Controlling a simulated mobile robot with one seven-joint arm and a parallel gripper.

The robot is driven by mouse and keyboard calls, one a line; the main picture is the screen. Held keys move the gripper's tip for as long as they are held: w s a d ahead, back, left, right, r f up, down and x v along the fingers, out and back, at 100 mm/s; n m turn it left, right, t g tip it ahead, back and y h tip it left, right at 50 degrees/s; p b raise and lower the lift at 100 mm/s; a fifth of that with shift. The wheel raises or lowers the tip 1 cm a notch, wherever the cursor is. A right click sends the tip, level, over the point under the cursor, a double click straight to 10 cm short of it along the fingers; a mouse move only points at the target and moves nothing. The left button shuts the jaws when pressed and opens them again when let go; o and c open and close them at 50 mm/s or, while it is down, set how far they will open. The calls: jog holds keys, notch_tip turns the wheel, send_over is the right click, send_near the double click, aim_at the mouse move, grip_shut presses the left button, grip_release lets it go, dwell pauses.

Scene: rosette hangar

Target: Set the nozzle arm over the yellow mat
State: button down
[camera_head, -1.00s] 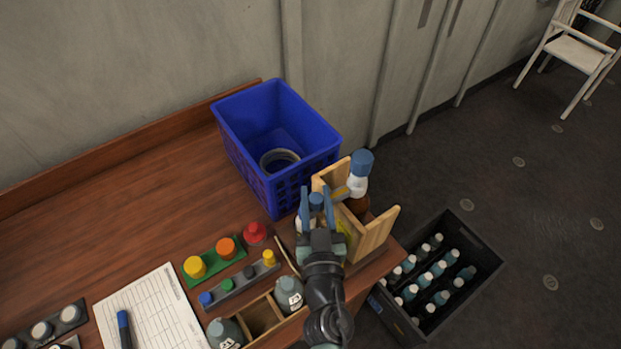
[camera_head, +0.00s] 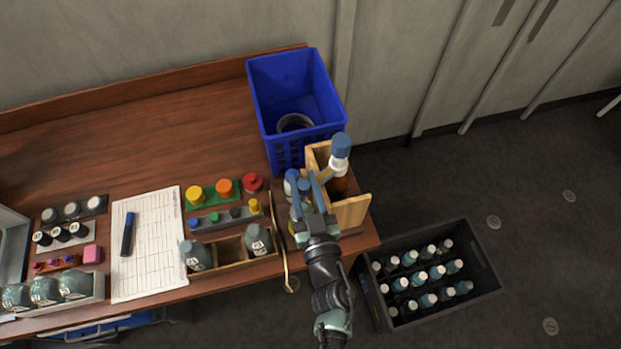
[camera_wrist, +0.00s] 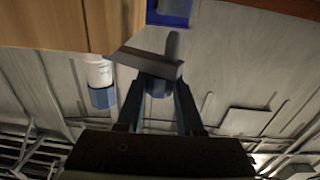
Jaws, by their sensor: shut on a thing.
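My gripper (camera_head: 309,182) is at the right end of the wooden table, beside a light wooden stand. In the wrist view, its two blue fingers close on a small blue part (camera_wrist: 158,87); a grey bar (camera_wrist: 148,62) lies just beyond it. Whether this is the nozzle arm I cannot tell. A blue cap (camera_head: 291,175) shows close left of the fingers. A small yellow patch (camera_head: 291,229) shows below the gripper, mostly hidden; I cannot tell whether it is the yellow mat.
A blue crate (camera_head: 270,115) stands behind the gripper. Left are button strips (camera_head: 222,218), a wooden rack (camera_head: 230,249) with grey bottles, a paper sheet (camera_head: 150,240) and a marker (camera_head: 128,232). A dark crate (camera_head: 480,262) of bottles is on the floor at right.

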dwell(0.5)
jog(key=c, duration=0.5)
grip_release()
jog(key=shift+c, duration=0.2)
jog(key=b+v, duration=0.2)
jog(key=v, duration=1.1)
jog(key=shift+d+b, duration=0.2)
jog(key=shift+b, duration=0.2)
jog(key=shift+w, duration=0.1)
